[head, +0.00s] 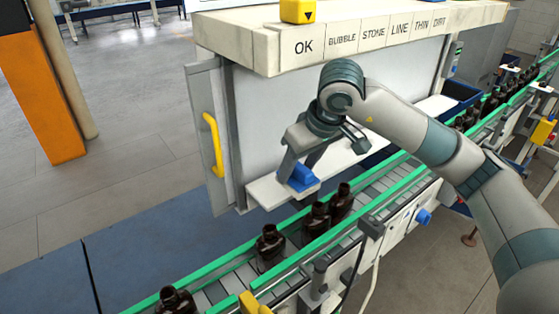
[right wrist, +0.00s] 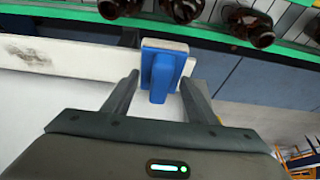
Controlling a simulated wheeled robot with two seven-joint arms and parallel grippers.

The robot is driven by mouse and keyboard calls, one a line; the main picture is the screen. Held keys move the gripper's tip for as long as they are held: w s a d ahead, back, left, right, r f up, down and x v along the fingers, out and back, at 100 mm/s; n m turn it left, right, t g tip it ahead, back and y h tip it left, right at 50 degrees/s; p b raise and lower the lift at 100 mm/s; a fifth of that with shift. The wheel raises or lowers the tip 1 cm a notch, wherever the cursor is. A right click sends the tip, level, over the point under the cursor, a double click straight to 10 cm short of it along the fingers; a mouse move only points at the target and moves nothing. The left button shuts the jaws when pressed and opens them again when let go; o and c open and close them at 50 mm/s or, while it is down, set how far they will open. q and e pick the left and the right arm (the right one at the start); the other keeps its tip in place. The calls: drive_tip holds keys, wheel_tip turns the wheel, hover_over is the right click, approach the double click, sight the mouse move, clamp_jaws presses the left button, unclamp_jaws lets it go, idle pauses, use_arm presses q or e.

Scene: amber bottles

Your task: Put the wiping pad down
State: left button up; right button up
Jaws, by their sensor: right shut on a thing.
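The wiping pad (head: 301,178) is a blue block with a blue grip and a pale underside. It is at the left end of the white ledge (head: 262,190) below the upright white panel. My right gripper (head: 298,170) reaches down to it and is shut on it. In the right wrist view the pad (right wrist: 160,72) is between the tips of my right gripper (right wrist: 160,84), over the ledge (right wrist: 90,62). I cannot tell whether the pad touches the ledge. My left gripper is not in view.
A green-railed conveyor (head: 215,287) with several amber bottles (head: 270,246) runs just in front of the ledge. A yellow handle (head: 213,145) stands left of the panel. A shelf with labels (head: 380,37) overhangs the panel, with a yellow block (head: 298,11) on top.

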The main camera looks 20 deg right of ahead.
drive_tip(key=w, duration=0.1)
drive_tip(key=w+a+f, duration=0.1)
drive_tip(key=w+p, duration=0.1)
drive_tip(key=shift+w+a+f, duration=0.15)
drive_tip(key=shift+w+f, duration=0.05)
drive_tip(key=shift+f, duration=0.15)
drive_tip(key=shift+w+f, duration=0.15)
drive_tip(key=shift+w+a+f+p, duration=0.1)
drive_tip(key=shift+w+a+p, duration=0.05)
drive_tip(key=shift+w+p, duration=0.15)
drive_tip(key=shift+w+a+f+p, duration=0.2)
drive_tip(key=shift+w+f+p, duration=0.2)
drive_tip(key=shift+w+p, duration=0.1)
drive_tip(key=shift+w+a+f+p, duration=0.2)
drive_tip(key=shift+w+f+p, duration=0.2)
drive_tip(key=shift+w, duration=0.1)
drive_tip(key=shift+w+f, duration=0.2)
drive_tip(key=shift+f, duration=0.15)
